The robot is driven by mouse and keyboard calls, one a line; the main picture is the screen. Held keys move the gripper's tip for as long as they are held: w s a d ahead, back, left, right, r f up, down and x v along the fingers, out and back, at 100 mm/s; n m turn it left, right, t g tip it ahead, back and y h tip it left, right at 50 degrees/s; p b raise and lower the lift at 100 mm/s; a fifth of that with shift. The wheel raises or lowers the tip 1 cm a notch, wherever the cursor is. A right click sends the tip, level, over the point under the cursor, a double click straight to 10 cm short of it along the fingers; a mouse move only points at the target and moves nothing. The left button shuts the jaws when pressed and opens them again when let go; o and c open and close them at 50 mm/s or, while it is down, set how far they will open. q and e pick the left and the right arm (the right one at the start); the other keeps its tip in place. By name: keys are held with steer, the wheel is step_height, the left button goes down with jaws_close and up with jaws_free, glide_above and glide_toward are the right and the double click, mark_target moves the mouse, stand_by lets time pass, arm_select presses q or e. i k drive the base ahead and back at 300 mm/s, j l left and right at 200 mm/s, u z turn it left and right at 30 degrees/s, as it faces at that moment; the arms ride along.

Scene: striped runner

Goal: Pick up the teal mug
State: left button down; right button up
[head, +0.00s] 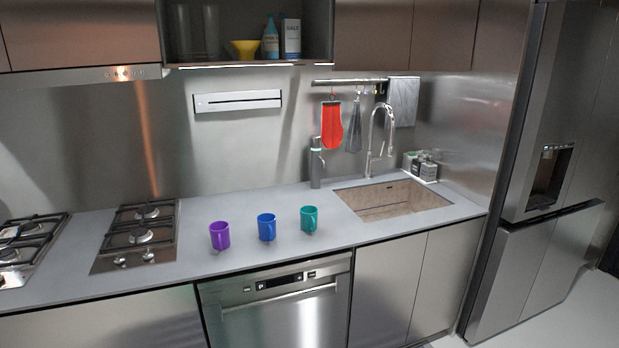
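The teal mug (309,219) stands upright on the grey counter (190,235), rightmost in a row of three mugs. A blue mug (266,227) stands just left of it, and a purple mug (219,236) stands further left. The mugs are apart from each other. Neither my left nor my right gripper shows in the head view.
A sink (392,201) with a tall faucet (380,140) lies right of the mugs, with a soap bottle (316,165) behind. A gas hob (138,236) is to the left. A dishwasher (277,305) sits below the mugs. A fridge (535,230) stands far right.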

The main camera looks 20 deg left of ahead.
mark_target(310, 221)
steer(key=i+j+z, duration=0.35)
steer(key=i+j, duration=0.3)
steer(key=j, duration=0.2)
